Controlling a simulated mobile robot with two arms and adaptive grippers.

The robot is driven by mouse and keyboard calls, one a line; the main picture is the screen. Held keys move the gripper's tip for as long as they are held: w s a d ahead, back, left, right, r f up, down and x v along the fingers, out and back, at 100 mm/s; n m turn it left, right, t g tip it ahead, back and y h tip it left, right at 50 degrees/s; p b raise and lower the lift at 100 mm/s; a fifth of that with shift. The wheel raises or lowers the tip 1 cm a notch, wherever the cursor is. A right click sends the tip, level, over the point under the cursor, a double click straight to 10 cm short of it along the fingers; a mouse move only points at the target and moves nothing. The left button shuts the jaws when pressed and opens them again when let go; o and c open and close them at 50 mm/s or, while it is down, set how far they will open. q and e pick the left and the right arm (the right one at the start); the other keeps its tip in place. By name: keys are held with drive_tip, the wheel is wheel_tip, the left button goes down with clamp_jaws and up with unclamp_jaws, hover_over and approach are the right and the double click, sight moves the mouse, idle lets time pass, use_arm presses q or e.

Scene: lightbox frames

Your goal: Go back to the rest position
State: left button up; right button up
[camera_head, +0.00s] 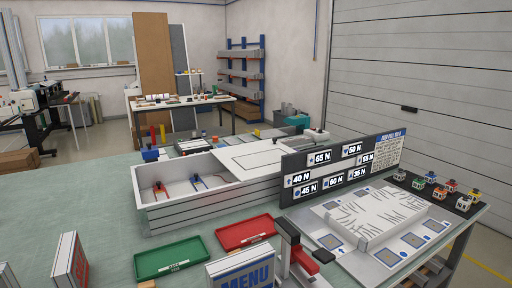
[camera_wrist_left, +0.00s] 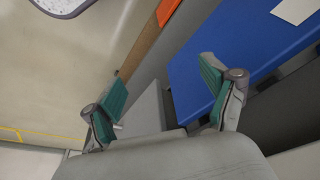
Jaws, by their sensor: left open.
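My left gripper (camera_wrist_left: 164,84) shows in the left wrist view. Its two green-padded fingers are spread wide apart, with nothing between them. Behind the fingers are a blue panel (camera_wrist_left: 225,55), a grey surface and a brown strip. Neither of my grippers shows in the head view, so where the left one is over the workbench (camera_head: 105,222) cannot be told. My right gripper is not in view.
The workbench holds a long white box (camera_head: 190,215), green tray (camera_head: 150,262), red tray (camera_head: 245,232), MENU sign (camera_head: 240,272), black label board (camera_head: 300,185) and white block (camera_head: 375,212). A red-and-black upright device (camera_head: 290,240) stands at the front. Pale floor shows (camera_wrist_left: 50,100).

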use_arm(q)
drive_tip(key=s+a+f+g+b, duration=0.1)
drive_tip(key=s+f+b, duration=0.35)
drive_tip(key=f, duration=1.05)
drive_tip(key=s+a+f+b, duration=0.1)
drive_tip(key=s+f, duration=0.6)
drive_tip(key=f, duration=0.8)
drive_tip(key=s+a+f+b, duration=0.1)
drive_tip(key=s+f, duration=0.4)
drive_tip(key=s, duration=0.3)
drive_tip(key=shift+a+f+g, duration=0.15)
drive_tip(key=shift+f+g, duration=0.05)
drive_tip(key=shift+g, duration=0.2)
